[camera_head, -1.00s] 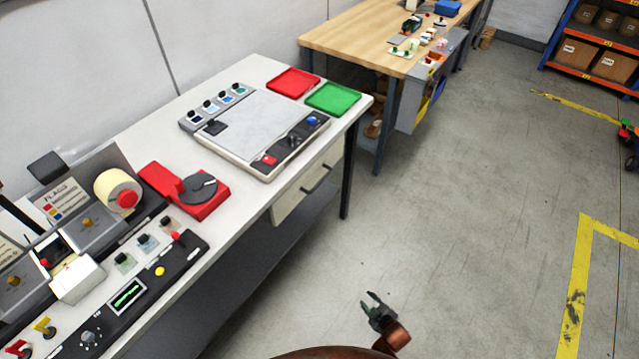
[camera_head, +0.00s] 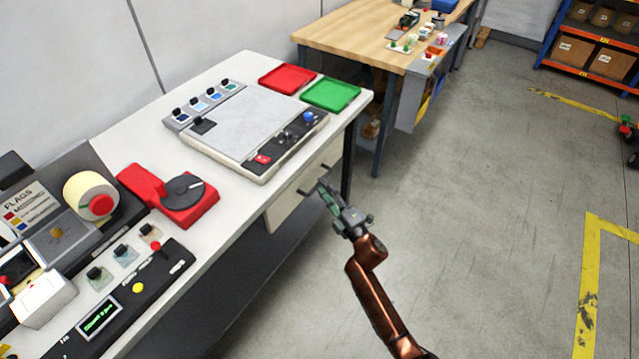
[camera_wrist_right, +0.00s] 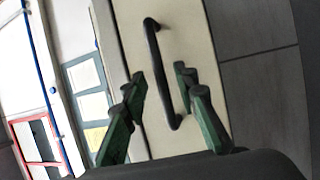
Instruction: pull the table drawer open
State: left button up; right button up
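The table drawer has a pale front (camera_head: 290,207) under the right end of the white table (camera_head: 228,222), and it looks closed. Its dark bar handle (camera_head: 307,189) is partly hidden behind my right gripper (camera_head: 325,190) in the head view. In the right wrist view the handle (camera_wrist_right: 160,75) runs up the drawer front (camera_wrist_right: 193,45), with its lower end between the two green fingers of my right gripper (camera_wrist_right: 165,100). The fingers are apart, one on each side of the handle, and I cannot tell whether they touch it. My left gripper is not in view.
A red tray (camera_head: 287,78) and a green tray (camera_head: 331,94) lie on the table's far end. A wooden workbench (camera_head: 350,35) stands behind. Dark table legs (camera_head: 348,165) are close beside the drawer.

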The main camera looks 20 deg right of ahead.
jog(key=shift+x, duration=1.3)
jog(key=shift+c, duration=0.4)
jog(key=shift+f, duration=0.1)
grip_shut()
